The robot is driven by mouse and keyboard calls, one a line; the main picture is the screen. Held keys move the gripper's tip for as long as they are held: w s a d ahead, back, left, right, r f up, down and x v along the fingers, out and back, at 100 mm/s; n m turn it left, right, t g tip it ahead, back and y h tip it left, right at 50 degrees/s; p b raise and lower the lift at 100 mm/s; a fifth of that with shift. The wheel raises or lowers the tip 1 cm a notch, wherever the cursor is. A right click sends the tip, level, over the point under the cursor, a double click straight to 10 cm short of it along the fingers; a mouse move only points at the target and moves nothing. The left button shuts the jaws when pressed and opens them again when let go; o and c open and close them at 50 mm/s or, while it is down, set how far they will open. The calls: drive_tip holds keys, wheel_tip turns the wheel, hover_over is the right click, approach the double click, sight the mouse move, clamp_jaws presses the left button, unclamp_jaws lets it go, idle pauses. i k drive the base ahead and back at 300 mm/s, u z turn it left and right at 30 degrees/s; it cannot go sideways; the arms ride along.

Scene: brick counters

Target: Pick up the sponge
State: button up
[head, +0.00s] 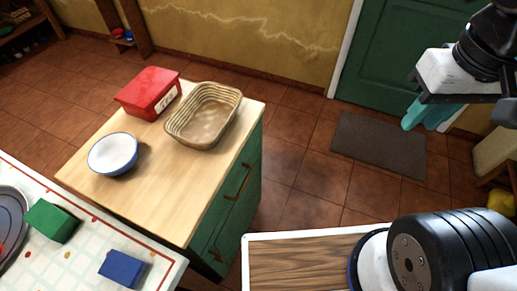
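No object is plainly a sponge from this view. Two small blocks lie on the patterned white counter (75,262) at the lower left: a green block (52,221) and a blue block (122,269). I cannot tell whether either is the sponge. My gripper (420,120), with teal fingers, hangs at the upper right, over the floor and far from both blocks. Its fingers overlap in this view, so their opening is unclear. I see nothing held in it.
A wooden-topped green cabinet (170,200) bears a red box (149,92), a wicker basket (204,114) and a white bowl with a blue rim (112,153). A round grey object (10,225) sits at the left edge. Tiled floor lies clear before a grey mat (378,145).

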sight(122, 268)
drive_tip(key=u, duration=2.05)
